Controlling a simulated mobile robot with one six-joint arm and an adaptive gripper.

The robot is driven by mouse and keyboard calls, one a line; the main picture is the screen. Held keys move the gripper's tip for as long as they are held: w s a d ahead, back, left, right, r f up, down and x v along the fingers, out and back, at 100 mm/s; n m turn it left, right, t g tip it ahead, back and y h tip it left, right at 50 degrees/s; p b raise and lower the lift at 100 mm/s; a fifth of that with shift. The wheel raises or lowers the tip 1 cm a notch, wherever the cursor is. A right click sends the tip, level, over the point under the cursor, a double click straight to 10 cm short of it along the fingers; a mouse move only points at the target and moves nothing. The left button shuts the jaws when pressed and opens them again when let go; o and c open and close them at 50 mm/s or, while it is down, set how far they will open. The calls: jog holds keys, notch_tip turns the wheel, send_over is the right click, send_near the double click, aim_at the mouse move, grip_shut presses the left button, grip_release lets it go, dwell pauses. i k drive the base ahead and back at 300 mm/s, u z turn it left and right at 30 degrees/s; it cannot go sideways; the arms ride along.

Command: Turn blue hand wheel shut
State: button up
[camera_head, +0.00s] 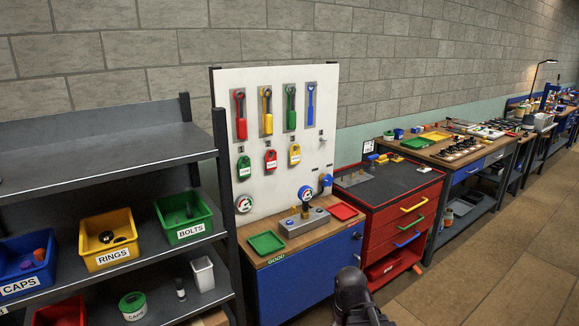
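A smaller blue part (326,181) sits at the lower right edge of the white board. It is too small to tell which of the two is the hand wheel, or how far either is turned. My gripper (350,280) is dark and at the bottom edge, in front of the cabinet and apart from both. Its fingers cannot be made out.
The blue cabinet (300,283) carries a grey block (299,222), a green tray (266,243) and a red tray (343,211). The white board (270,90) holds coloured levers and tags. A shelf (110,155) with bins stands left, a red drawer cabinet (398,229) right. Floor is clear at lower right.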

aim_at(327, 180)
jog(key=z, duration=0.05)
jog(key=i, duration=1.25)
jog(key=z, duration=0.1)
